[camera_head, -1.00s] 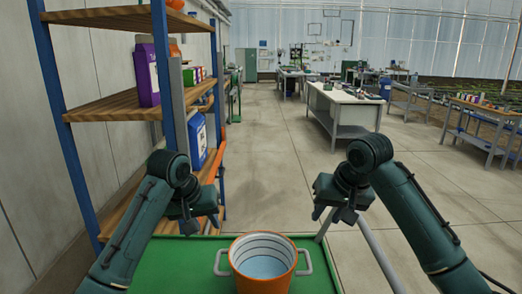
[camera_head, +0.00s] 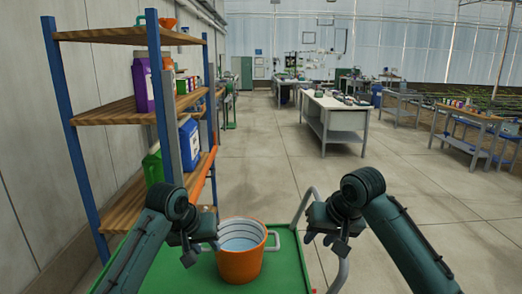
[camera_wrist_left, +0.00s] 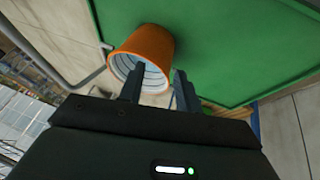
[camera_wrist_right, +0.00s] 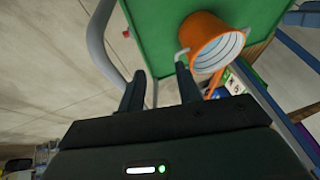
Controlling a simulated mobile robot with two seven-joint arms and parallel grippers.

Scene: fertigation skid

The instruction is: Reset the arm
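My left gripper (camera_head: 196,250) hangs in the air left of the orange bucket. Its two dark fingers, seen in the left wrist view (camera_wrist_left: 160,88), are apart with nothing held between them. My right gripper (camera_head: 333,240) is in the air to the bucket's right. Its fingers, in the right wrist view (camera_wrist_right: 160,92), are also apart and empty. Both forearms reach forward from the lower corners of the head view, with the grippers tilted downward.
The orange bucket (camera_head: 240,266), with grey side handles and a pale inside, stands on a green cart top (camera_head: 290,275). A grey cart rail (camera_head: 344,270) is near my right gripper. A shelf rack (camera_head: 110,110) with containers is at left. A white-topped table (camera_head: 335,102) stands beyond open floor.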

